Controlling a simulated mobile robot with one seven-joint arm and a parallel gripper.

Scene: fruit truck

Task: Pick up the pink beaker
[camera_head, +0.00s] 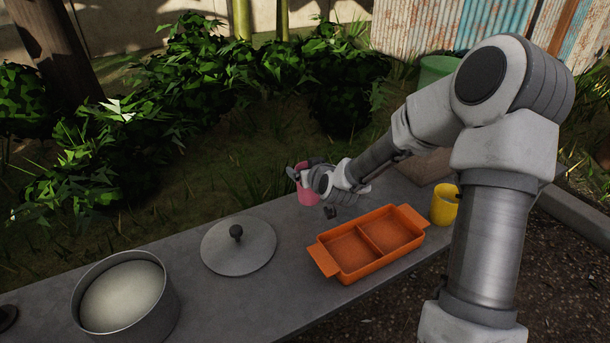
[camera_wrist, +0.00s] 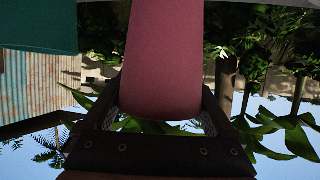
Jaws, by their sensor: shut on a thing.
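The pink beaker (camera_head: 309,190) is near the far edge of the grey counter, partly hidden by my gripper (camera_head: 304,172). My gripper is shut on it. In the wrist view the pink beaker (camera_wrist: 165,60) fills the upper middle, between the two dark fingers of my gripper (camera_wrist: 160,112). It looks roughly upright in the head view. I cannot tell whether its base touches the counter.
On the grey counter (camera_head: 225,295) stand an orange two-part tray (camera_head: 345,275), a yellow cup (camera_head: 445,205), a round lid (camera_head: 238,250) and a large pot (camera_head: 125,300). A green container (camera_head: 436,68) is behind my arm. Bushes grow behind the counter.

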